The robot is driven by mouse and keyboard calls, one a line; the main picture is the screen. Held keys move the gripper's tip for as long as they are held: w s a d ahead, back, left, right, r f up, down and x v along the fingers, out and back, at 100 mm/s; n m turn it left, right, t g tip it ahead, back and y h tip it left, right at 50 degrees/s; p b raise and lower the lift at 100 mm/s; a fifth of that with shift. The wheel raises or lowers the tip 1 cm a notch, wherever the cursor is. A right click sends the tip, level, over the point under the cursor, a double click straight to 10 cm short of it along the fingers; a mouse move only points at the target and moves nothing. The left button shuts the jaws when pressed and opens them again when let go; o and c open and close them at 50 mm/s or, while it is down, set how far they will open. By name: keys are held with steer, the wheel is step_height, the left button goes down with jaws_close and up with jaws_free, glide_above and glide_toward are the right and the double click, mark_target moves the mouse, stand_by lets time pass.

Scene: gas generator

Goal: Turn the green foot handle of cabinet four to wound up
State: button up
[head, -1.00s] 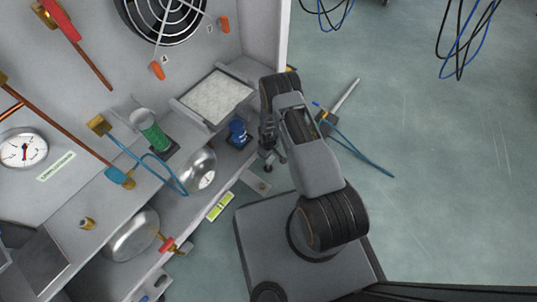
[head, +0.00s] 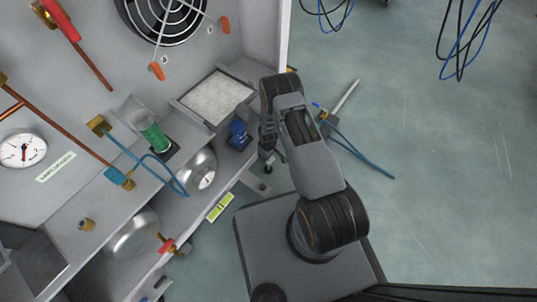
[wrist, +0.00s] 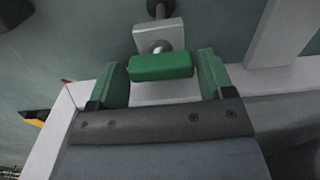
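The green foot handle (wrist: 162,67) is a short block, lying crosswise in the wrist view. It sits on a grey stem with a pale square plate (wrist: 158,38) behind it. My gripper (wrist: 163,72) is open, its two green-looking fingers on either side of the handle with narrow gaps at its ends. In the head view my gripper (head: 267,145) points down beside the cabinet's lower front corner. A foot (head: 268,168) shows just below it; the green handle is hidden there.
The cabinet's shelf edge (head: 212,200) with a yellow-green level (head: 220,207) runs close to the left of my arm. A tool with blue cable (head: 345,145) lies on the floor to the right, where there is free room.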

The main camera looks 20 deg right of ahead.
step_height(320, 180, up, 14)
steer(key=p, duration=0.5)
steer(key=shift+f, duration=0.15)
stand_by(0.5)
